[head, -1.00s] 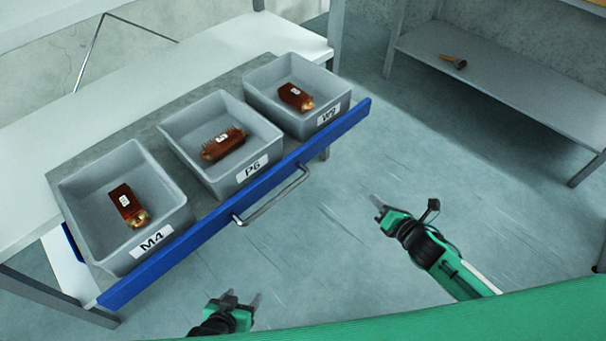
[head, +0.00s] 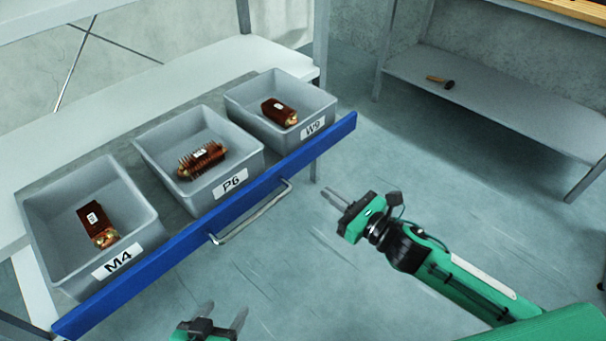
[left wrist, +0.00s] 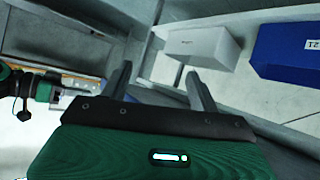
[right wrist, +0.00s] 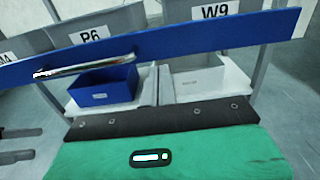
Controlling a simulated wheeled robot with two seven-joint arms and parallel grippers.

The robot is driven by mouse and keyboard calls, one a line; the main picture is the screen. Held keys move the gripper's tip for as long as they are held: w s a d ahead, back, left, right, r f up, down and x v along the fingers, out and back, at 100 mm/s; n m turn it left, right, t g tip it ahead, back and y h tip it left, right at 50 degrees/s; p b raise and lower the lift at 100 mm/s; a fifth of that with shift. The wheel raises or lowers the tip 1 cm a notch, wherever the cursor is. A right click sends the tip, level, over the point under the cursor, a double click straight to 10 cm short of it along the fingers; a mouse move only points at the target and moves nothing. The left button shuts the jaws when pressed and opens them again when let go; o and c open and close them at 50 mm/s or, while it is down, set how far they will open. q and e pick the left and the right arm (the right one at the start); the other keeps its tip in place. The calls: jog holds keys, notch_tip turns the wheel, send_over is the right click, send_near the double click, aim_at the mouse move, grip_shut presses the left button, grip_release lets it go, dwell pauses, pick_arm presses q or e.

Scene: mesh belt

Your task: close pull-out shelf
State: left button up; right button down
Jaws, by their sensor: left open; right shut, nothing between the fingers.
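The pull-out shelf is grey with a long blue front (head: 200,232) and a silver bar handle (head: 255,215). It stands out from the bench and carries three grey bins: M4 (head: 65,265), P6 (head: 215,201) and W9 (head: 300,142). My right gripper (head: 336,198) is shut and empty, to the right of the handle and apart from it. The right wrist view shows the blue front (right wrist: 185,38) and handle (right wrist: 85,66) ahead. My left gripper (head: 224,314) is open and empty, low in the head view, in front of the shelf; its spread fingers (left wrist: 163,85) show in the left wrist view.
Each grey bin holds a reddish-brown part, such as the finned one (head: 202,160) in P6. Below the shelf are a blue bin (right wrist: 105,88) and a white bin (right wrist: 198,82). A rack with a lower shelf (head: 500,115) stands at the right. Floor between is clear.

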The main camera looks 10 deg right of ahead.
aim_at(293, 168)
jog(key=x, duration=0.8)
jog(key=shift+w+a, duration=0.1)
jog(key=shift+w, duration=0.05)
jog(key=shift+w+a+b, duration=0.25)
jog(key=shift+w+b, duration=0.05)
pick_arm(q)
jog(key=shift+d+t+h, duration=0.3)
jog(key=shift+d+t, duration=0.1)
jog(key=shift+d, duration=0.25)
